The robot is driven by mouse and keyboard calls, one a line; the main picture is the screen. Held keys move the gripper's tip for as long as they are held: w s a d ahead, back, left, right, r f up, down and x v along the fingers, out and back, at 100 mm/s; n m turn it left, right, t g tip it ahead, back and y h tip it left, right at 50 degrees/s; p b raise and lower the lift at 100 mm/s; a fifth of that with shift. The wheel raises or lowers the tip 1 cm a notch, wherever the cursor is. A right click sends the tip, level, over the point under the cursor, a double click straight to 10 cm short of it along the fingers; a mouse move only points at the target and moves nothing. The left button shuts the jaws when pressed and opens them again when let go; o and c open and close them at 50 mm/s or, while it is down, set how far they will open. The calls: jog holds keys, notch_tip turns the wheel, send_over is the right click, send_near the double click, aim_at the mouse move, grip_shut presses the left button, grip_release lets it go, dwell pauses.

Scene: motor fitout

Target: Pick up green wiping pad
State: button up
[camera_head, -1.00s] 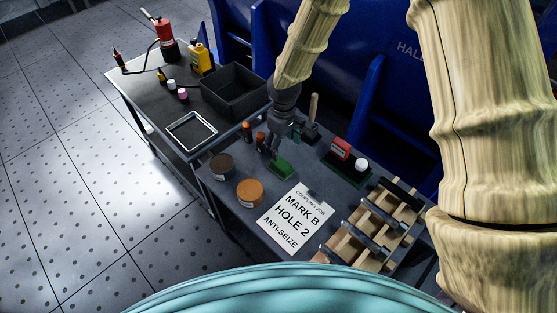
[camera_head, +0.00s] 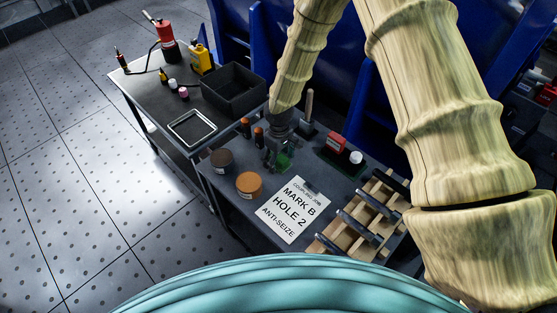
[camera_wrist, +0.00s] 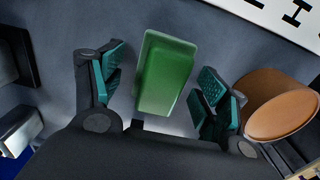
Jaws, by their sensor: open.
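The green wiping pad (camera_wrist: 166,73) lies on the grey bench top. In the wrist view it sits between the two teal-padded fingers of my gripper (camera_wrist: 158,92), with a gap on each side. My gripper is open and empty, pointing down over the pad. In the head view my gripper (camera_head: 277,160) hides most of the pad, and only a green part (camera_head: 284,160) shows at its right side.
An orange-lidded jar (camera_head: 249,185) and a dark jar (camera_head: 222,161) stand left of my gripper. A printed card (camera_head: 294,210) lies in front. A wooden rack (camera_head: 365,220) and a red box (camera_head: 335,143) are to the right. Two orange-capped bottles (camera_head: 259,136) stand close behind-left.

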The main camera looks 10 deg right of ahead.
aim_at(279, 157)
jog(key=c, duration=1.2)
notch_tip(279, 157, up, 10)
jog(key=shift+b, duration=0.55)
